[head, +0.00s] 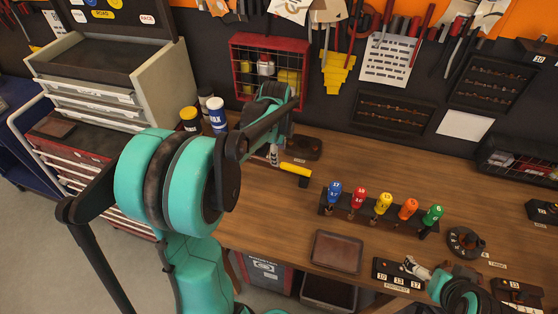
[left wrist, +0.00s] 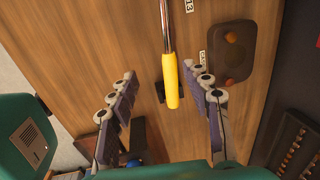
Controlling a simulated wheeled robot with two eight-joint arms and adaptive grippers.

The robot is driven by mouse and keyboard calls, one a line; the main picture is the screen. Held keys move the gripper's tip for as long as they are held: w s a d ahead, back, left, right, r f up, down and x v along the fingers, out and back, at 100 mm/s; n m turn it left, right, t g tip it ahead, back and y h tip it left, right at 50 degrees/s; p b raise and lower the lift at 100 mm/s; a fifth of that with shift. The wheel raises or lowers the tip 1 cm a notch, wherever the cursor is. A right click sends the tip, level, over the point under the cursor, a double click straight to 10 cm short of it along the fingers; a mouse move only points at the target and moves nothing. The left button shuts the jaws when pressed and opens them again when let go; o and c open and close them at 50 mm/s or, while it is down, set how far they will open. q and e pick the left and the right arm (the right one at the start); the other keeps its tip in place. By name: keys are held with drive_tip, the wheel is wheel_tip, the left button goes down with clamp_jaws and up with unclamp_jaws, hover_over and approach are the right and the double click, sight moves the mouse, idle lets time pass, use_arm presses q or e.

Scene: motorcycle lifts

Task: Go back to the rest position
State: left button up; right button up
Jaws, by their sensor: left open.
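My left gripper (head: 273,156) is over the left part of the wooden bench, partly hidden behind my teal arm. In the left wrist view its two fingers (left wrist: 163,82) stand wide apart with nothing held between them. A tool with a yellow handle (left wrist: 171,84) and a metal shaft lies in a small black holder, seen between and beyond the fingers. Its yellow handle (head: 296,168) also shows in the head view beside the gripper. My right gripper (head: 416,267) is low at the right, above the front of the bench near a black numbered block; its finger opening is too small to judge.
A black rack (head: 373,216) holds several coloured-handle drivers. A brown tray (head: 337,251) lies at the front of the bench (head: 250,232). A dark brown block (head: 303,147) is behind the yellow handle. A red wire basket (head: 270,66) hangs on the wall; a drawer cabinet (head: 107,96) stands left.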

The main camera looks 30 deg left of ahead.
use_arm(q)
drive_tip(key=shift+s+r, duration=0.2)
drive_tip(key=shift+r, duration=1.1)
